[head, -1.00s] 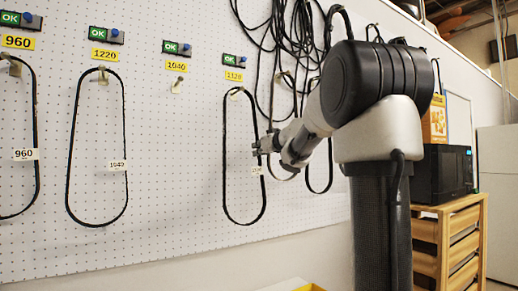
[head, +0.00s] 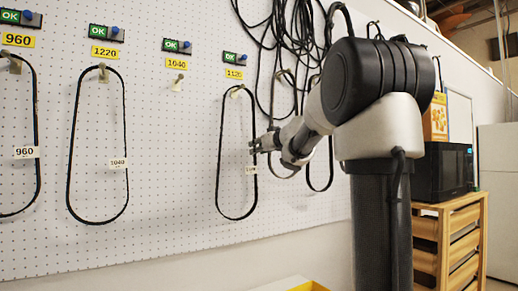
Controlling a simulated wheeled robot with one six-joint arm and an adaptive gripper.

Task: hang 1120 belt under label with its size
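A black belt loop (head: 219,160) hangs from the peg under the yellow 1120 label (head: 235,73). Its white tag (head: 251,169) is too small to read surely. My gripper (head: 254,146) is at the belt's right strand, just above the tag. The fingers are too small to tell whether they are open, shut or holding the strand. Another belt (head: 71,150), with a tag (head: 118,163) reading 1040, hangs under the 1220 label (head: 105,52). The peg (head: 178,82) under the 1040 label (head: 176,63) is bare.
A belt tagged 960 (head: 25,152) hangs under the 960 label (head: 18,40). Several loose black belts (head: 283,30) hang at the right of the white pegboard (head: 150,200), behind my arm. A microwave (head: 442,172) stands on a wooden rack (head: 448,240) at right.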

